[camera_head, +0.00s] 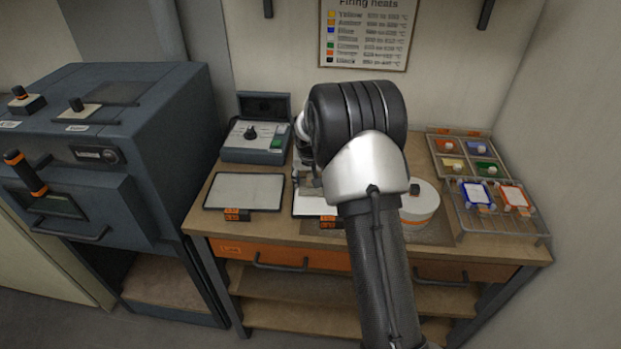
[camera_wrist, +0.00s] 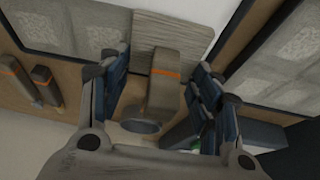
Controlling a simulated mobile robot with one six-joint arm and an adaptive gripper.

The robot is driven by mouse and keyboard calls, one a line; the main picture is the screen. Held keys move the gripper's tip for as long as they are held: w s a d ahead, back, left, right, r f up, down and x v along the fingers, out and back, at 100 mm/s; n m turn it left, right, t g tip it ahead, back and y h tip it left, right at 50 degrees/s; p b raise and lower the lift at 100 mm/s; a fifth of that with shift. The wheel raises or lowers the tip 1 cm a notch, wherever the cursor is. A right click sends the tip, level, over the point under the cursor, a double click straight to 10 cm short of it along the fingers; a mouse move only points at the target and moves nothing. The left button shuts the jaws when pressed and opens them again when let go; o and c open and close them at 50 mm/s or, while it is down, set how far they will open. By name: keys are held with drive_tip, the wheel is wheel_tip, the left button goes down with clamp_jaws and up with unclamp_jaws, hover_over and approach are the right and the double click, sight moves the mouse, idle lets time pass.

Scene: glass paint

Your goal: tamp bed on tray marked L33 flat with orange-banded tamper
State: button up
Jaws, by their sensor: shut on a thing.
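My gripper (camera_wrist: 157,95) is shut on the orange-banded tamper (camera_wrist: 166,68) in the wrist view. The tamper has a grey-brown handle with an orange band and a flat rectangular plate. A white surface shows beside the plate; I cannot tell whether they touch. In the head view, my arm hides the tamper and most of the middle tray (camera_head: 310,204). A left tray (camera_head: 245,190) with a pale, flat-looking bed lies clear of my arm. Both trays have orange tags at their front edges, too small to read, so I cannot tell which is L33.
A grey control box (camera_head: 256,142) stands behind the left tray. A round white turntable (camera_head: 419,204) is right of my arm. A wire rack (camera_head: 500,211) holds blue- and red-edged pieces, with a paint tray (camera_head: 465,155) behind. A dark kiln (camera_head: 110,150) stands left of the bench.

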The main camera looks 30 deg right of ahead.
drive_tip(key=shift+r, duration=0.6)
drive_tip(key=shift+d, duration=0.1)
drive_tip(key=shift+s+d+p, duration=0.15)
drive_tip(key=shift+s+d, duration=0.35)
drive_tip(key=shift+d, duration=0.35)
drive_tip(key=shift+s+d+p, duration=0.2)
drive_tip(key=shift+s+d, duration=0.3)
drive_tip(key=shift+d, duration=0.4)
drive_tip(key=shift+s+d+p, duration=0.15)
drive_tip(key=shift+s+d, duration=0.35)
drive_tip(key=shift+d, duration=0.35)
drive_tip(key=shift+f, duration=0.2)
drive_tip(key=shift+f+b, duration=0.55)
drive_tip(key=shift+f, duration=0.15)
drive_tip(key=shift+f, duration=0.25)
drive_tip(key=shift+r, duration=0.1)
